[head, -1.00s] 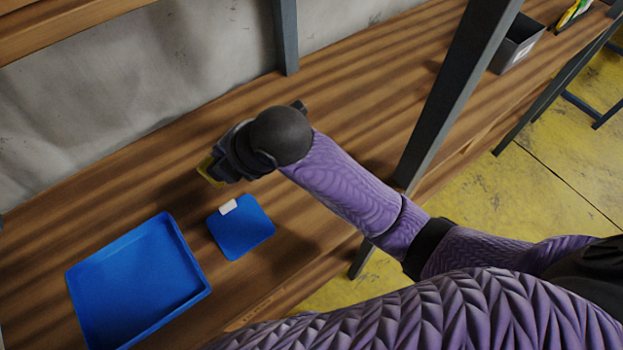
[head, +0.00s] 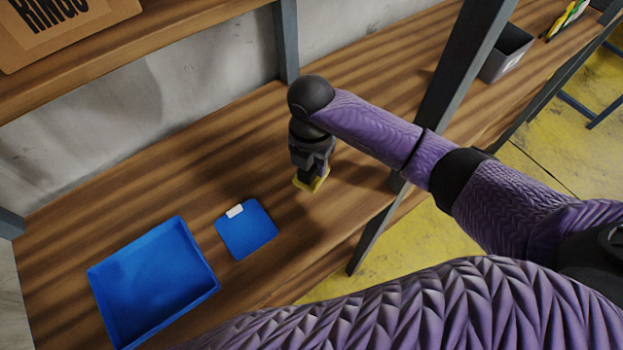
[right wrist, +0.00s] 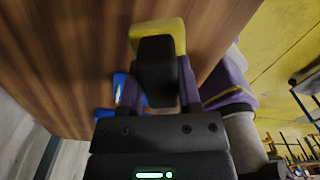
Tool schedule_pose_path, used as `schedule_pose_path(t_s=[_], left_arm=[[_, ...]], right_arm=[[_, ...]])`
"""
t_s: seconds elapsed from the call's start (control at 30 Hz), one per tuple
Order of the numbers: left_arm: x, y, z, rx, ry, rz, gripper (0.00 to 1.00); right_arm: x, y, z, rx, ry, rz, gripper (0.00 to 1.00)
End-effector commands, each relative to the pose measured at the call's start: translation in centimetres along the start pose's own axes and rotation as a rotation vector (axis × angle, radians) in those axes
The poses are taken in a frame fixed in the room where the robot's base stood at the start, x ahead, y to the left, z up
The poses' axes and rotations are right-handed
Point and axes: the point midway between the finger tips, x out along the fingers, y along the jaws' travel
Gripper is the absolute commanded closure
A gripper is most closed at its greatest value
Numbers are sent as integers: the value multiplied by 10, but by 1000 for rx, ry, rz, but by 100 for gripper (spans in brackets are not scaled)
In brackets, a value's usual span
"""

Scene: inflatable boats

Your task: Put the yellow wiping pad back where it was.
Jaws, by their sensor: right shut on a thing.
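The yellow wiping pad (head: 313,182) is at the end of my right gripper (head: 311,172), over the wooden shelf to the right of the blue square mat. My right gripper is shut on the pad and points down. In the right wrist view the pad (right wrist: 160,32) shows beyond the dark fingers, with the wood surface behind it. I cannot tell whether the pad touches the shelf. The blue square mat (head: 246,233) lies flat with a small white tag on its upper edge. My left gripper is not in view.
A blue tray (head: 182,222) stands left of the mat and looks empty. A grey post (head: 455,85) rises at the shelf's front edge, right of my gripper. A grey bin (head: 507,55) stands farther right. A cardboard box (head: 75,25) sits on the upper shelf.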

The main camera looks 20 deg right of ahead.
Motion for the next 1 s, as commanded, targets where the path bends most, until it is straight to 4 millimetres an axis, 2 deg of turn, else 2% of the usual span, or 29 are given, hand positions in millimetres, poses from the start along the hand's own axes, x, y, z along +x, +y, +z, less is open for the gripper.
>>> schedule_pose_path(t_s=[0.03,0.3,0.63,0.67,0.7,0.8,1.0], left_arm=[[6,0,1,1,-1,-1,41],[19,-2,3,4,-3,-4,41],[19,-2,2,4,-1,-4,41],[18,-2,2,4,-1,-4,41],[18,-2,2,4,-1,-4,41],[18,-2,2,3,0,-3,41],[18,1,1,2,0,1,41]], right_arm=[[12,0,-1,0,1,-2,100],[55,0,-1,0,1,0,100],[57,1,-1,-1,-1,2,100],[56,1,-1,-1,-1,2,50],[56,1,-1,-1,-1,2,42],[56,1,-1,-1,-1,2,21],[56,1,-1,-1,-1,2,21]])
